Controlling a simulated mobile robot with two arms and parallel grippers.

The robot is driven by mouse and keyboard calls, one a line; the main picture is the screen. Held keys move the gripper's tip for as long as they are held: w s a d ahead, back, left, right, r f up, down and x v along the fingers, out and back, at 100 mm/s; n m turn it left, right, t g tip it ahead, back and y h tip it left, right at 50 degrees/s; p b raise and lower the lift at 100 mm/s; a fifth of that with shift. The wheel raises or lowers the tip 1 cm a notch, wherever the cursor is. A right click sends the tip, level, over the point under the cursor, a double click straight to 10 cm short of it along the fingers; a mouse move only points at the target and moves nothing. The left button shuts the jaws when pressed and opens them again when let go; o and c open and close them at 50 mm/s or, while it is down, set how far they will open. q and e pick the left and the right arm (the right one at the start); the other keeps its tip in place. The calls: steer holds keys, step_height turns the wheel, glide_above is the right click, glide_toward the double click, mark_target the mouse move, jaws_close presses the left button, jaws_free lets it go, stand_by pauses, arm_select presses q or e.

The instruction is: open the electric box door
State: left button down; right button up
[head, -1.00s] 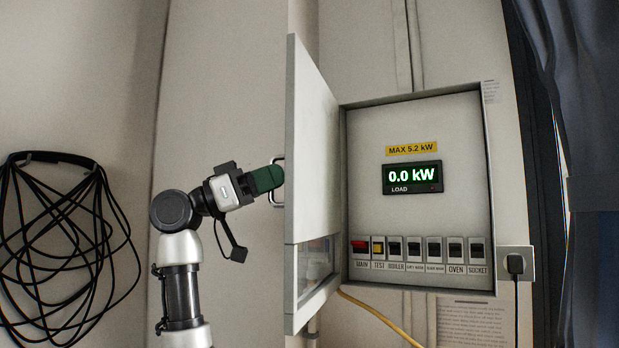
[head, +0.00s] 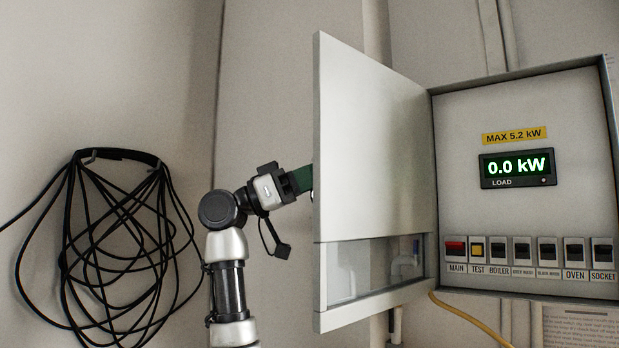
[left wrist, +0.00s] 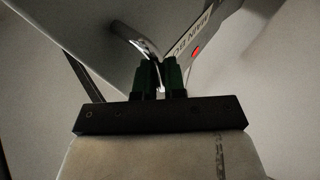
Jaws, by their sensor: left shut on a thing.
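The electric box door (head: 372,150) is a white panel with a clear window low down, swung wide open to the left of the box (head: 433,180). My left gripper (head: 308,180) is at the door's outer face, its fingertips partly hidden behind the door edge in the head view. In the left wrist view the green fingers (left wrist: 160,76) are shut on the metal door handle (left wrist: 143,47). The door's outer face (left wrist: 90,35) also shows there, with part of a printed label and a red spot. My right gripper is not in view.
Inside the box are a load display (head: 516,168) reading 0.0 kW, a yellow label (head: 514,136) and a row of several switches (head: 530,252). Black cable coils (head: 110,240) hang on the left wall. A yellow cable (head: 470,314) runs below the box.

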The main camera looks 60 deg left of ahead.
arm_select(q)
steer(key=shift+w, duration=0.1)
steer(key=c, duration=1.2)
jaws_free()
steer(key=shift+w+d, duration=0.1)
steer(key=shift+w, duration=0.05)
steer(key=b+v, duration=0.4)
steer(key=v, duration=0.7)
steer(key=shift+w, duration=0.1)
